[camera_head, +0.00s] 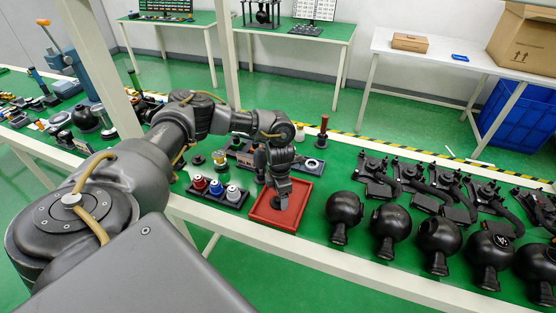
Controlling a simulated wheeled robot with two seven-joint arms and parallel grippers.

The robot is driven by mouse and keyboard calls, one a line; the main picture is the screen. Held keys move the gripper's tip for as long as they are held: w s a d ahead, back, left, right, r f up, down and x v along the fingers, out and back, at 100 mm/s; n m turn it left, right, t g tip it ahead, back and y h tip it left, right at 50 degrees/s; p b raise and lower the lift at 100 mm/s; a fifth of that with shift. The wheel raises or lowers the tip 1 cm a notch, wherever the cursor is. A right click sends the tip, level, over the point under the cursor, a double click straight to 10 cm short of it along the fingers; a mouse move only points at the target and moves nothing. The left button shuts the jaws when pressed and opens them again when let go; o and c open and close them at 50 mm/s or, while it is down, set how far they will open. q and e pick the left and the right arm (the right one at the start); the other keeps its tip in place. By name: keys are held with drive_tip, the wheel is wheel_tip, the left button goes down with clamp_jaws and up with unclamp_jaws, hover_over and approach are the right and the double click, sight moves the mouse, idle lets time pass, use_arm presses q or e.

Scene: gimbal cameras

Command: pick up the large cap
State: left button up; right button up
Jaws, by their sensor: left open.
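My left arm reaches in from the left, and its gripper (279,202) points down over a red tray (262,217) on the green workbench. The gripper is open, with its fingertips low over the tray's floor. A dark shape shows at the fingertips, too small to tell apart from the fingers. I cannot clearly make out which thing is the large cap; part of the tray is hidden behind the gripper. My right gripper is not in view.
A dark holder (230,201) with red, blue and silver-topped pieces stands left of the tray. A silver ring-shaped part (312,164) and a red-handled tool (322,132) are behind it. Several black round housings (390,222) line the bench to the right, with black arm-like assemblies (440,184) behind.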

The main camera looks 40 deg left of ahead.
use_arm(q)
drive_tip(key=shift+f, duration=1.25)
drive_tip(key=c, duration=1)
drive_tip(key=shift+c, duration=0.2)
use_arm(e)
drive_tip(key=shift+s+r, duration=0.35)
use_arm(q)
drive_tip(key=shift+r, duration=0.1)
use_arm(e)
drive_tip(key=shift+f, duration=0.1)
